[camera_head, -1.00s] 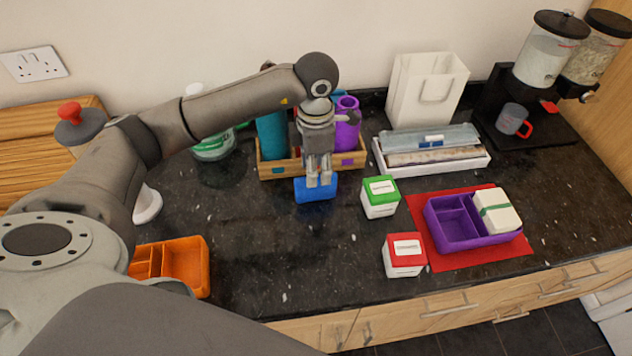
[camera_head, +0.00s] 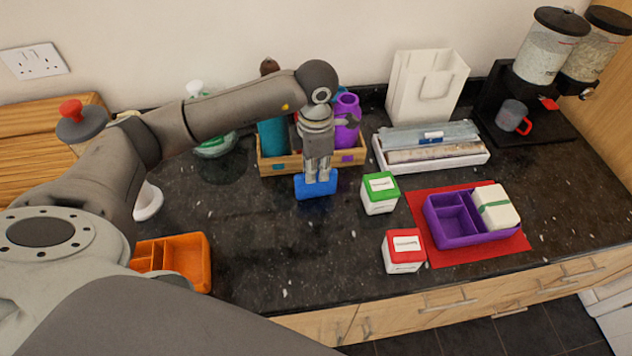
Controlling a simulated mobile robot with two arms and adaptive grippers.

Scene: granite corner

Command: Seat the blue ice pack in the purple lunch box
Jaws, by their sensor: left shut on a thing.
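The blue ice pack (camera_head: 316,187) is on or just above the dark counter, in front of the wooden crate. My left gripper (camera_head: 318,178) points down over it and is shut on its top. The gap between pack and counter is too small to judge. The purple lunch box (camera_head: 459,235) is open on a red mat (camera_head: 424,207) at the right. Its left compartments look empty. A white block with a green band (camera_head: 495,205) sits in its right end. My right gripper is not in view.
The wooden crate (camera_head: 266,167) with bottles is behind the gripper. A white tray (camera_head: 437,164) and an orange divided box (camera_head: 190,258) are nearby. The front-middle counter is clear.

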